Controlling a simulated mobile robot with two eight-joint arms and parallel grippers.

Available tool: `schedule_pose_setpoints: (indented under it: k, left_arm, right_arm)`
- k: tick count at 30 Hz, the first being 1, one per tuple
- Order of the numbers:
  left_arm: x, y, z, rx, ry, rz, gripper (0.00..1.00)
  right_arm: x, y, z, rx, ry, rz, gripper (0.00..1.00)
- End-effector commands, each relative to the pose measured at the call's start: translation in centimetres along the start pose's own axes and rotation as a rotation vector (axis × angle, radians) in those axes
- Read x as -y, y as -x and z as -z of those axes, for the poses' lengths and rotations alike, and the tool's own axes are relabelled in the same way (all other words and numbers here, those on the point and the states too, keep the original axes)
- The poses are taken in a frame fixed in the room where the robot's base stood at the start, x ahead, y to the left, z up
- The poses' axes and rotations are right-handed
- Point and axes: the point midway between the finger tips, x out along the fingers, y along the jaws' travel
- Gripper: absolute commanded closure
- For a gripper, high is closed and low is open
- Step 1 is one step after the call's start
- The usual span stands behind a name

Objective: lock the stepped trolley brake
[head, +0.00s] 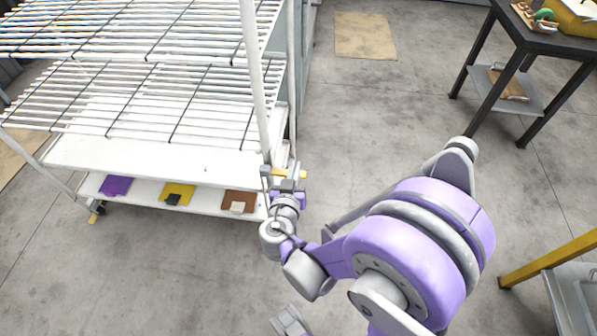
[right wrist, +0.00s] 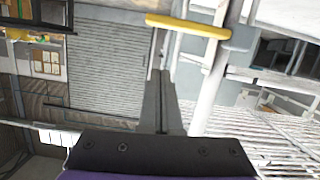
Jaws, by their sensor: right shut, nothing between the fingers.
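The white wire-shelf trolley (head: 205,166) stands at the left in the head view. A yellow lever (head: 291,174) with a grey hub is at its right front corner post. In the right wrist view the yellow lever (right wrist: 188,26) crosses just beyond my fingertips, with its grey hub (right wrist: 240,38) at the right by a white post. My right gripper (head: 289,178) is at that corner, close to the lever. Its fingers (right wrist: 160,78) are shut with nothing between them. I cannot tell whether they touch the lever. My left gripper is not in view.
A purple (head: 116,186), a yellow (head: 177,192) and a brown pad (head: 239,201) lie on the trolley's low shelf. A caster with a yellow part (head: 97,213) is at its left front. A dark table (head: 545,42) stands back right. The floor between is clear.

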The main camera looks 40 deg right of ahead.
Motion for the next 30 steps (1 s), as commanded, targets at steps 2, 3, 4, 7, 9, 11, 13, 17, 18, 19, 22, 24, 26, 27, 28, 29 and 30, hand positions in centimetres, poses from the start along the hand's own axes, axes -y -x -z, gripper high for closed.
schedule_pose_setpoints:
  k: [2,3,4,7,9,11,13,17,18,19,22,24,26,27,28,29,30]
  left_arm:
    - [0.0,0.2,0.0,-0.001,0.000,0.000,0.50]
    - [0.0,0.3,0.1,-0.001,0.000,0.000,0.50]
    - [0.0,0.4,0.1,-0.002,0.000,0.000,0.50]
    - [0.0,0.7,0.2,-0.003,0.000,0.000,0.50]
    - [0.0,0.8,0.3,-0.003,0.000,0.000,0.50]
    - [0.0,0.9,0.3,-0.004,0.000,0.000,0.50]
    - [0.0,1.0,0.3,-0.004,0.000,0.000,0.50]
    - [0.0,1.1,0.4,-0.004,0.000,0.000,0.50]
    - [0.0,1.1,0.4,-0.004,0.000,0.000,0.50]
    - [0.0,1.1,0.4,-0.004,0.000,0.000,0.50]
    - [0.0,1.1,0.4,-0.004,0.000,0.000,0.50]
    - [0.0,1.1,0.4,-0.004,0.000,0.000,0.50]
    - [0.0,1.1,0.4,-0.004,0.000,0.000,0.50]
    - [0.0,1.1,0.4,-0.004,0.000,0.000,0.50]
    - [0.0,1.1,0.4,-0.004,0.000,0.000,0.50]
    - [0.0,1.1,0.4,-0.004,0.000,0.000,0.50]
    - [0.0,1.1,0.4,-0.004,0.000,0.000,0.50]
  right_arm:
    - [0.1,2.4,-0.3,0.001,0.002,0.011,1.00]
    - [0.1,3.4,-0.3,0.001,0.002,0.011,1.00]
    - [0.1,4.1,-0.3,0.001,0.002,0.010,1.00]
    - [0.0,5.9,-0.4,0.001,0.002,0.009,1.00]
    - [-0.1,7.0,-0.4,0.001,0.002,0.008,1.00]
    - [-0.1,7.6,-0.4,0.002,0.001,0.006,1.00]
    - [-0.1,8.2,-0.4,0.001,0.001,0.005,1.00]
    - [-0.1,8.8,-0.5,0.001,0.001,0.004,1.00]
    - [-0.2,8.8,-0.5,0.001,0.001,0.003,1.00]
    - [-0.2,8.8,-0.5,0.001,0.001,0.003,1.00]
    - [-0.2,8.8,-0.5,0.001,0.001,0.002,1.00]
    - [-0.2,8.8,-0.5,0.001,0.001,0.002,1.00]
    - [-0.2,8.8,-0.5,0.001,0.001,0.002,1.00]
    - [-0.2,8.8,-0.5,0.001,0.001,0.002,1.00]
    - [-0.2,8.8,-0.5,0.001,0.001,0.002,1.00]
    - [-0.2,8.8,-0.5,0.001,0.001,0.002,1.00]
    - [-0.2,8.8,-0.5,0.001,0.001,0.002,1.00]
